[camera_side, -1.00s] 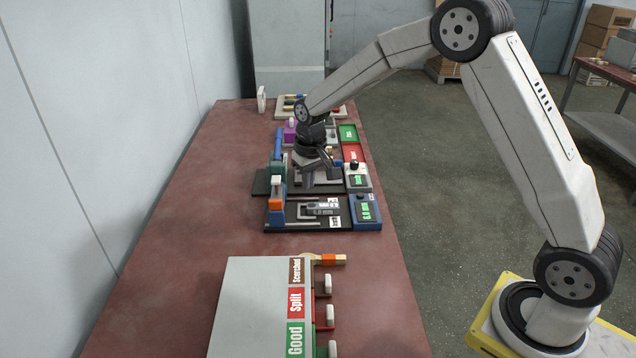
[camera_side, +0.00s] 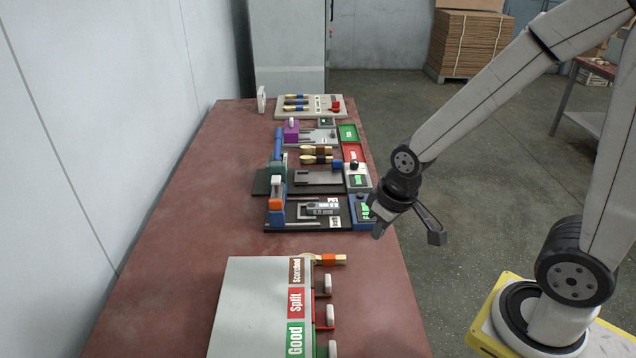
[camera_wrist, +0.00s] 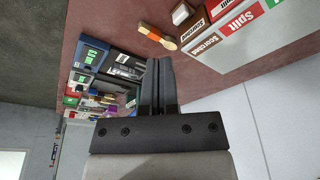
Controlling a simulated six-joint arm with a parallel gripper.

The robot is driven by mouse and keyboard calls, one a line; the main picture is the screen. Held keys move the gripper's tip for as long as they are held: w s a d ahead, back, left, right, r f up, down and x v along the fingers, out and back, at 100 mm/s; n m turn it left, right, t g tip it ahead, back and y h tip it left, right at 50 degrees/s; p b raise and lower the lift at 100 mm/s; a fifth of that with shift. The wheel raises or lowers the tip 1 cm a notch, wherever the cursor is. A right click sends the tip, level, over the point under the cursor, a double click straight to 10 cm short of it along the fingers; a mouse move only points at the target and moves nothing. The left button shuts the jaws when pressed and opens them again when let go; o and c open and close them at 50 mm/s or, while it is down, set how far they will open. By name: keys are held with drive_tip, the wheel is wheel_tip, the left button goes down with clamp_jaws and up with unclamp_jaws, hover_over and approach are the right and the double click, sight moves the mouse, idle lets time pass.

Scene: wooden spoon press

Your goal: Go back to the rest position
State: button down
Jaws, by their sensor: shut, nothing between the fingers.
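My gripper (camera_side: 379,230) is over the right edge of the red-brown table (camera_side: 170,250), beside the blue block of the near press station (camera_side: 275,222). It points down and holds nothing. In the wrist view, its two dark fingers (camera_wrist: 159,84) lie side by side, shut and empty. The fingers are clear of the stations and of the spoon with the orange band (camera_side: 330,259), which lies at the Scorched end of the sorting box. That spoon also shows in the wrist view (camera_wrist: 157,36).
The grey sorting box (camera_side: 248,300) has Scorched, Split and Good labels and stands at the front. Two dark-banded spoons (camera_side: 317,155) lie at the middle station. A tray (camera_side: 325,113) at the back holds blue-banded spoons.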

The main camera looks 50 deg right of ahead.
drive_tip(key=shift+s+f, duration=0.1)
drive_tip(key=shift+s, duration=0.45)
